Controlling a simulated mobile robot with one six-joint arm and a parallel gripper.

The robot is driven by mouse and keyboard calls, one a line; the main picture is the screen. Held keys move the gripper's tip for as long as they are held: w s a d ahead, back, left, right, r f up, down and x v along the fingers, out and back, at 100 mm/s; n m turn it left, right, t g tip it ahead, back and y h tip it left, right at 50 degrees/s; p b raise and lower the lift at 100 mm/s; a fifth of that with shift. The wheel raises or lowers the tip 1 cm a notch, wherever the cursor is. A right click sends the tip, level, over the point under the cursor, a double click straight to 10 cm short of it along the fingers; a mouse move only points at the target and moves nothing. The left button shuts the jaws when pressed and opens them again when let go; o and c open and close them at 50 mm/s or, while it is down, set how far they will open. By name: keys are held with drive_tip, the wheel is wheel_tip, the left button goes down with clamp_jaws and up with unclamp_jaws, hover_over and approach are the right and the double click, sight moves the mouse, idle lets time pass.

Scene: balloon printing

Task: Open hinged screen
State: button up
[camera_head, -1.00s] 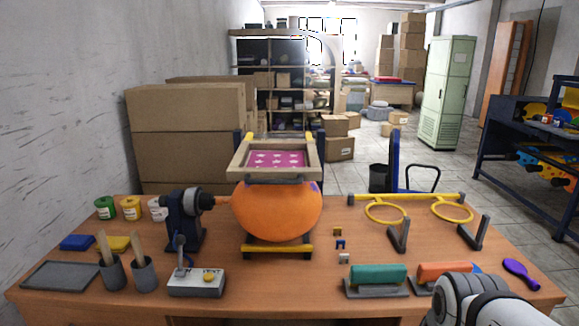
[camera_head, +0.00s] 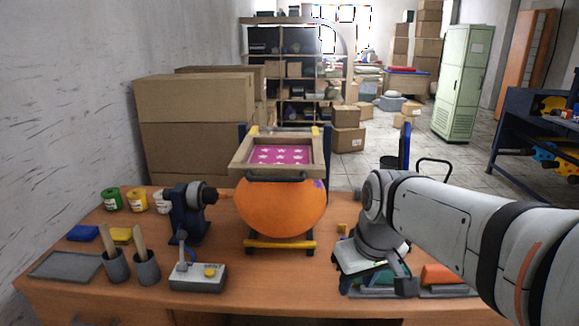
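The hinged screen (camera_head: 279,154) is a wooden frame with pink mesh and a white star pattern. It lies nearly flat over the top of the orange balloon (camera_head: 280,213), with a dark handle (camera_head: 276,177) along its front edge. Yellow pieces show at its back corners. My gripper (camera_head: 368,274) is at the table's right, low over the teal-handled squeegee, to the right of and below the screen and apart from it. I cannot tell whether its fingers are open or shut.
My arm covers the table's right side, partly hiding the teal squeegee (camera_head: 398,271) and an orange one (camera_head: 441,274). A dark blue clamp device (camera_head: 188,213) stands left of the balloon, a switch box (camera_head: 198,277) in front. Brush cups and paint pots are at left.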

drive_tip(key=w+a+r+n+y+p, duration=0.1)
drive_tip(key=w+a+r+n, duration=0.2)
drive_tip(key=w+r, duration=0.3)
drive_tip(key=w+a+r+n+y+p, duration=0.1)
drive_tip(key=w+a+r+n+p, duration=0.2)
drive_tip(key=w, duration=0.6)
drive_tip(key=n+y, duration=0.1)
drive_tip(key=n, duration=0.7)
approach(279, 177)
drive_tip(key=p+x, duration=0.1)
drive_tip(key=x, duration=0.7)
drive_tip(key=shift+w+p, duration=0.1)
drive_tip(key=shift+p, duration=0.25)
drive_tip(key=shift+c, duration=0.6)
clamp_jaws()
